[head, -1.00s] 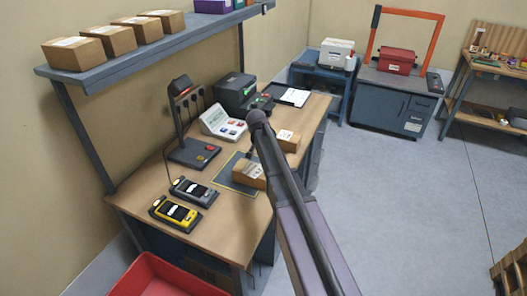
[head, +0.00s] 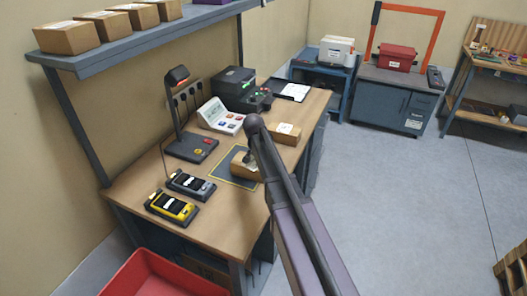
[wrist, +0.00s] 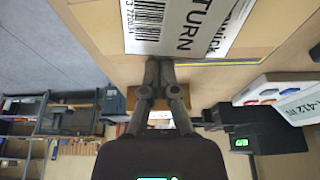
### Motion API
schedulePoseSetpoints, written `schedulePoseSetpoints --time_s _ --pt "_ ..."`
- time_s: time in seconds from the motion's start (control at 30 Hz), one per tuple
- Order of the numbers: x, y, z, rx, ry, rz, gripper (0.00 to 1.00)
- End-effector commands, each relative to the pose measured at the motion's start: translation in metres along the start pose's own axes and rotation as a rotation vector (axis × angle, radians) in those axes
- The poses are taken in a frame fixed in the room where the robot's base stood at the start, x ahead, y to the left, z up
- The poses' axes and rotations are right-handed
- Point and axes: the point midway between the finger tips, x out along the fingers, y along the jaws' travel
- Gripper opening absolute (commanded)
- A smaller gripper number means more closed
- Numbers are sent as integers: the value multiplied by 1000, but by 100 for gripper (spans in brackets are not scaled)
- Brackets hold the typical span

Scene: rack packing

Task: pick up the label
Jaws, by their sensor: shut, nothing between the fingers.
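A white label (wrist: 185,28) with a barcode and large letters ending in "TURN" shows close up at the top of the wrist view. It lies on a cardboard box (wrist: 85,28). My gripper (wrist: 159,64) is shut, with its fingertips together at the label's lower edge in that view. Nothing shows between the fingers. Whether the tips touch the label or box, I cannot tell. In the head view, the box (head: 239,166) sits on a dark mat with a yellow border (head: 226,171). My arm partly covers the box there and hides the fingertips.
Two handheld devices, one yellow (head: 172,208) and one grey (head: 190,185), lie at the bench front. A stand (head: 190,147), a white console (head: 219,116) and a dark printer (head: 234,88) line the back. A smaller box (head: 285,132) stands right of my arm.

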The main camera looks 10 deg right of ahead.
Motion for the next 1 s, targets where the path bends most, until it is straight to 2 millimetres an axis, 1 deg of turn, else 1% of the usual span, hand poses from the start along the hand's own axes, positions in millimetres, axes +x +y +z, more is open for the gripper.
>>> schedulePoseSetpoints --time_s 0.1,0.47,0.73,1.0 --pt "-1 0 4 0 0 0 0" --pt "-1 0 4 0 0 0 0" --pt "-7 1 21 0 0 1 0" --pt "-7 0 20 1 0 0 0"
